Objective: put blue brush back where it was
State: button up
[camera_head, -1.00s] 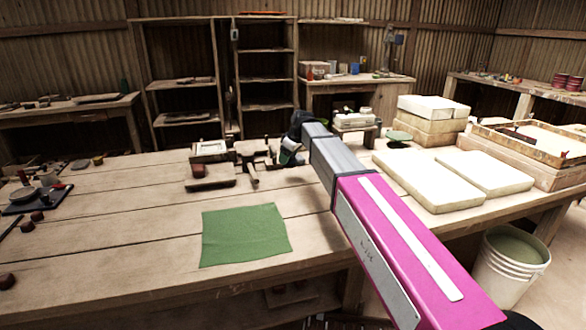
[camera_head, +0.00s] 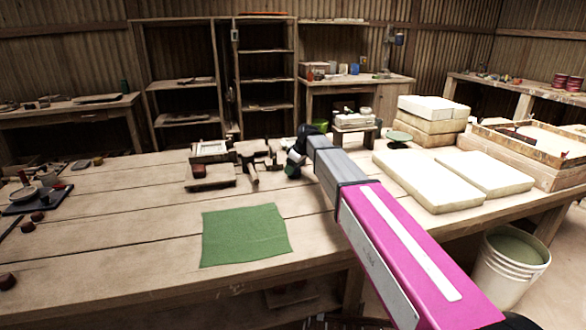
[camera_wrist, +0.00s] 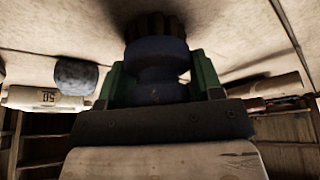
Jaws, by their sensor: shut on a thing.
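The blue brush (camera_wrist: 157,62) shows in the wrist view, with a dark blue body and brown bristles at the top of the picture. My gripper (camera_wrist: 158,75) is shut on it, with one green finger on each side of the blue body. In the head view my gripper (camera_head: 293,168) is over the wooden table, just right of the wooden press (camera_head: 255,163). The brush cannot be made out clearly in the head view. Whether the bristles touch a surface cannot be told.
A green cloth (camera_head: 244,236) lies on the table in front. A dark tray (camera_head: 30,202) is at far left. The table between tray and cloth is mostly clear.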

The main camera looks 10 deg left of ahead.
jog(key=o, duration=0.8)
jog(key=shift+f, duration=0.1)
jog(key=v, duration=1.2)
jog(key=shift+s+a, duration=0.1)
